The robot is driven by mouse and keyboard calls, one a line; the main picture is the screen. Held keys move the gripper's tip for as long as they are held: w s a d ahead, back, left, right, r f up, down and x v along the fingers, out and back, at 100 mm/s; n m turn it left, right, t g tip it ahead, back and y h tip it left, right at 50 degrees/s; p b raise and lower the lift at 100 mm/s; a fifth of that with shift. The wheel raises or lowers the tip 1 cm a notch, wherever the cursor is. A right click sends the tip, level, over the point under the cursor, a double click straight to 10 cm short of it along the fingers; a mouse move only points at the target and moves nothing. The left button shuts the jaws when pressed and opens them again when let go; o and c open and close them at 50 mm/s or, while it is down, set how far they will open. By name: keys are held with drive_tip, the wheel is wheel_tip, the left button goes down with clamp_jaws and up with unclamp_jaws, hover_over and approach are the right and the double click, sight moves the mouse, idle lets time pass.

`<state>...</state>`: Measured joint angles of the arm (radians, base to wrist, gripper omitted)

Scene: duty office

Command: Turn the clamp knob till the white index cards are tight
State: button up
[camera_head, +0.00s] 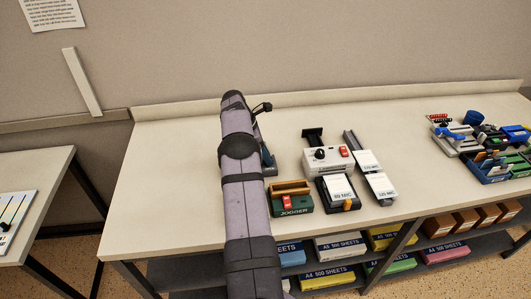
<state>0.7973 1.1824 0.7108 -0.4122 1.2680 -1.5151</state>
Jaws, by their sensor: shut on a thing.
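My arm (245,210) rises from the bottom edge across the left part of the table. My gripper is not visible; the arm hides the spot where it would be. A blue-grey device (267,157) with a grey foot shows only in part, just right of the arm. I cannot tell whether it is the clamp. The clamp knob and the white index cards cannot be made out, nor how tight the cards are.
Right of the arm stand a green jogger box (291,205), a white unit with a black knob (327,161), and holders with white labelled packs (339,188). Blue bins (492,168) stand far right. Paper packs (340,246) fill the shelf below. The table's left end is clear.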

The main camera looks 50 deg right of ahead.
drive_tip(key=shift+w+d+r+m+p, duration=0.1)
drive_tip(key=shift+d+r+m+p, duration=0.05)
drive_tip(key=shift+m+p, duration=0.3)
drive_tip(key=shift+m+g, duration=0.3)
drive_tip(key=shift+m, duration=0.25)
drive_tip(key=o, duration=1.1)
drive_tip(key=shift+c, duration=0.2)
drive_tip(key=shift+r, duration=0.65)
wheel_tip(320, 180, up, 9)
drive_tip(key=p, duration=0.7)
drive_tip(key=shift+f+y+p, duration=0.15)
drive_tip(key=shift+y+p, duration=0.15)
